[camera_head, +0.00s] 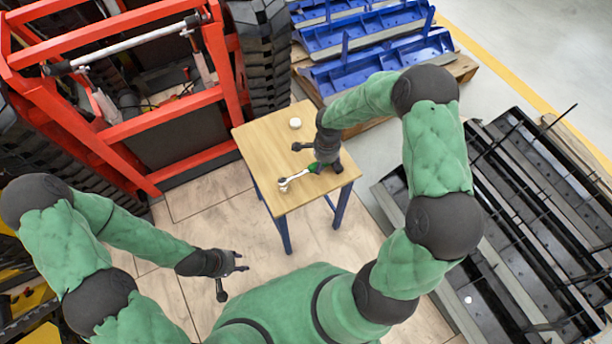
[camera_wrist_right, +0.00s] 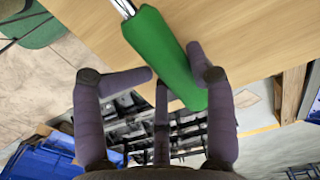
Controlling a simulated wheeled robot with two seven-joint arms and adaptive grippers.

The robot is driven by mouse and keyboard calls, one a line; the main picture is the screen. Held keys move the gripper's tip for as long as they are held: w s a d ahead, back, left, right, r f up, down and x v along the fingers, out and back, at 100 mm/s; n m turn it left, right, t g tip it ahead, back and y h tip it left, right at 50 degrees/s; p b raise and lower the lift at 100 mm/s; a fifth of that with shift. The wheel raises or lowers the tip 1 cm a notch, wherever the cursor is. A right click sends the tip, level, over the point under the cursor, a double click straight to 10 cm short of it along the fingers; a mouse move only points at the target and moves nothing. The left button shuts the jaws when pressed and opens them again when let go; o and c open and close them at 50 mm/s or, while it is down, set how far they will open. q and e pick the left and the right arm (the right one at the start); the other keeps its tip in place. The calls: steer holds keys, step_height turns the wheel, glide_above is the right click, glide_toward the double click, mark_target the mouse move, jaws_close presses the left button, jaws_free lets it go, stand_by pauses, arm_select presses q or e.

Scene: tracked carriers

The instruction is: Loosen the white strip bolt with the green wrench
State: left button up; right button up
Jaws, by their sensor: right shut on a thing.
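The green wrench has a green handle and a bright metal shaft and head (camera_head: 292,180). My right gripper (camera_head: 317,164) is shut on the green handle at the right side of the small wooden table. The right wrist view shows the handle (camera_wrist_right: 163,52) between the fingers (camera_wrist_right: 177,66), with the metal shaft running off the top edge. The wrench head points left. A small white piece (camera_head: 283,188) is at the head; whether it is the white strip bolt, and whether the jaw fits around it, I cannot tell. My left gripper (camera_head: 232,281) is open and empty, left of the table.
A white round piece (camera_head: 295,123) lies at the back of the wooden table (camera_head: 257,136). A red frame (camera_head: 165,123) with black tracks stands at the left. Blue metal parts (camera_head: 375,52) lie on a pallet behind, dark ones (camera_head: 545,215) at the right. The tabletop's left part is clear.

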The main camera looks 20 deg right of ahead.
steer(key=shift+w, duration=0.1)
jaws_close()
steer(key=shift+r, duration=0.1)
steer(key=shift+r+p, duration=1.9)
steer(key=shift+r, duration=1.55)
step_height(320, 180, up, 8)
steer(key=p, duration=0.5)
steer(key=s+b, duration=0.2)
steer(key=s, duration=1.8)
